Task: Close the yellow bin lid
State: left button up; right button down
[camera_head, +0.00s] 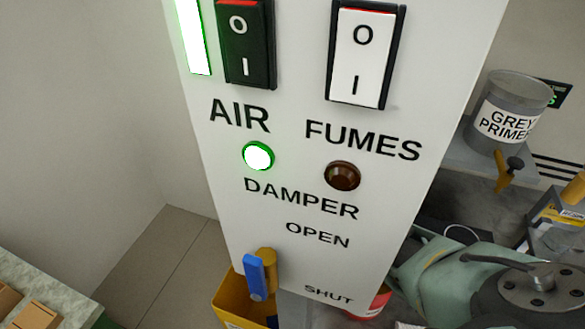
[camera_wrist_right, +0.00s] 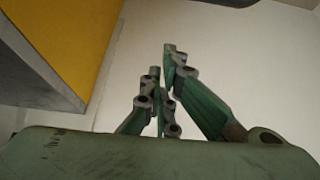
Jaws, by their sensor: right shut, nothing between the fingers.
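The yellow bin (camera_head: 235,302) shows only in part at the bottom of the head view, below and behind the white control panel. Its upper opening shows as a dark inside; I cannot make out the lid. In the right wrist view my right gripper (camera_wrist_right: 162,80) is shut and empty, its green and grey fingers together against a pale wall. A yellow surface with a grey edge (camera_wrist_right: 75,40) is at the upper left of that view, apart from the fingers; I cannot tell whether it belongs to the bin. My left gripper is in neither view.
The white panel (camera_head: 290,215) fills the middle of the head view, with switches, lamps and a blue damper lever (camera_head: 256,275). A grey primer can (camera_head: 505,115) stands on a shelf at right. A red can (camera_head: 372,303) is partly hidden low down. Floor (camera_head: 165,255) shows at left.

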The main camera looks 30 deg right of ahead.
jog(key=s+a+p, duration=0.1)
jog(key=s+a+f+p, duration=0.1)
jog(key=shift+s+a+f, duration=0.1)
jog(key=shift+s+a, duration=0.2)
jog(key=shift+a, duration=0.05)
jog(key=shift+a+p, duration=0.1)
jog(key=shift+p, duration=0.25)
